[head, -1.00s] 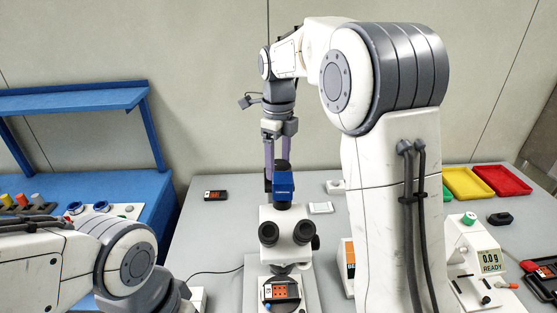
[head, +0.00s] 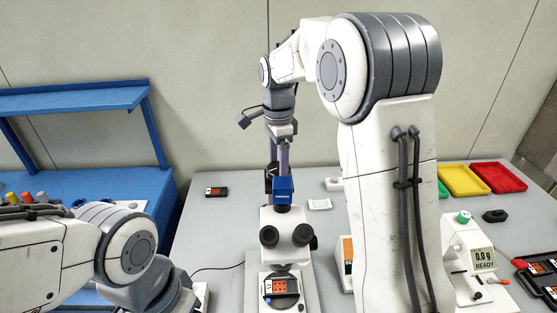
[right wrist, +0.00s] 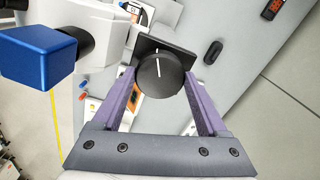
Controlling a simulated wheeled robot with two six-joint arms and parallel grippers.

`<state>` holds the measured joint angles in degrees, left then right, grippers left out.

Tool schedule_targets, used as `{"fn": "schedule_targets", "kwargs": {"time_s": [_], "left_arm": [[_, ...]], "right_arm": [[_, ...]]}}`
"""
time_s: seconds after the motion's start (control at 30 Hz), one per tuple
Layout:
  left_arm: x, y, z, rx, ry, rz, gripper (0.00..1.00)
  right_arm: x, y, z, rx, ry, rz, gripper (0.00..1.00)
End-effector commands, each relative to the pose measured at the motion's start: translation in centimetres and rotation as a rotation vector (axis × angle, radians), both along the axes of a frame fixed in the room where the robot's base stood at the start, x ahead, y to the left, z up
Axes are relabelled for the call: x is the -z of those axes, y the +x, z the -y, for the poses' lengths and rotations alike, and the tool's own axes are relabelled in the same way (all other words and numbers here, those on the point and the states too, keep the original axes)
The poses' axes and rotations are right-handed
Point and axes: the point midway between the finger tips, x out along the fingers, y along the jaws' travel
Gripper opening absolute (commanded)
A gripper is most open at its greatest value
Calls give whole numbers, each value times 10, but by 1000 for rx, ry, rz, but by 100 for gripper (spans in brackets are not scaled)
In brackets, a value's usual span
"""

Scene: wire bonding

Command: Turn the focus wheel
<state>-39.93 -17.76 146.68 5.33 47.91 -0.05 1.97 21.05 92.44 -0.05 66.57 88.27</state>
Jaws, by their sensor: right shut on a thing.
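The focus wheel (right wrist: 160,78) is a round black knob with a white line across its face, in front of a dark square plate. My right gripper (right wrist: 159,74) has its two purple fingers on either side of the wheel and is shut on it. In the head view the right gripper (head: 277,172) reaches down behind the microscope (head: 284,222), with the fingers nearly edge-on. The wheel is mostly hidden there. The blue block (head: 284,190) tops the microscope and shows in the right wrist view (right wrist: 38,57). My left gripper is out of view.
A small board (head: 282,287) lies on the microscope stage. A blue shelf unit (head: 90,184) stands left.

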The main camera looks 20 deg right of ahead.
Motion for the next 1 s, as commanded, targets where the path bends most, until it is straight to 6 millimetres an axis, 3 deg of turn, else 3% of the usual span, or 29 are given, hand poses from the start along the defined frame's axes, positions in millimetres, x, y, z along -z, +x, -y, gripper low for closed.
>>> {"fn": "schedule_targets", "kwargs": {"time_s": [1.0], "left_arm": [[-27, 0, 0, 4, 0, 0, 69]], "right_arm": [[-3, 0, 0, -966, 0, 5, 20]]}}
